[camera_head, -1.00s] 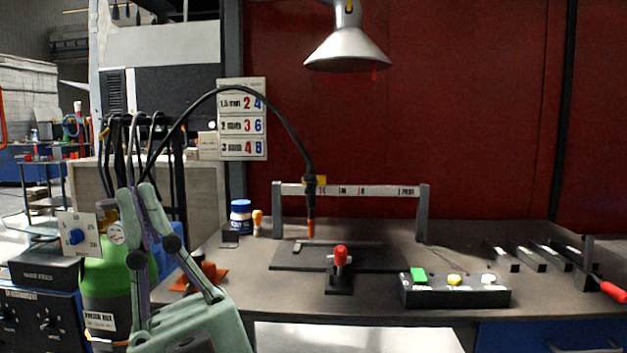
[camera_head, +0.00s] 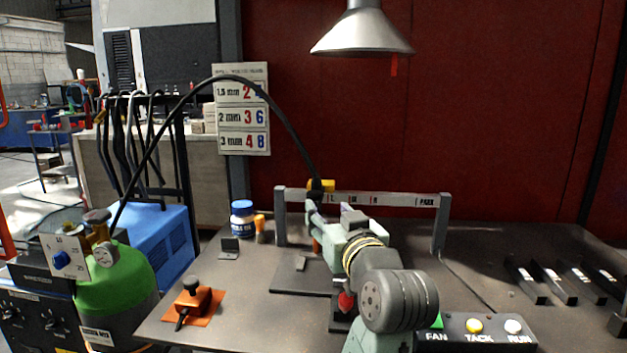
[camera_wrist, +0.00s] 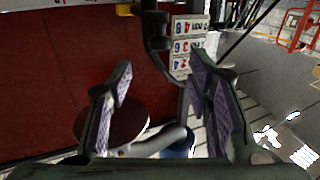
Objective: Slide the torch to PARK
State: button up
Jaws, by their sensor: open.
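The torch hangs from the rail (camera_head: 395,199) by a yellow-and-black holder (camera_head: 320,186), near the rail's left end. Its black cable (camera_head: 290,130) arches up and left, and its orange tip is mostly hidden behind my gripper. The PARK label (camera_head: 426,202) is at the rail's right end. My gripper (camera_head: 314,213) is open in front of the torch, just below the yellow holder. In the wrist view my open fingers (camera_wrist: 163,88) have nothing gripped between them, and the dark torch body (camera_wrist: 154,28) shows beyond them near the top. I cannot tell whether they touch it.
A lamp (camera_head: 362,32) hangs above the bench. A red-knobbed clamp (camera_head: 345,301) is partly hidden by my arm. A button box (camera_head: 476,328) stands front right, dark bars (camera_head: 553,281) lie farther right, and a blue-and-white jar (camera_head: 242,217) is left of the rail.

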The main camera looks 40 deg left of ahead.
aim_at(316, 196)
jog(key=p+x, duration=0.2)
jog(key=x, duration=0.7)
jog(key=shift+p, duration=0.3)
jog(key=shift+x, duration=0.8)
grip_shut()
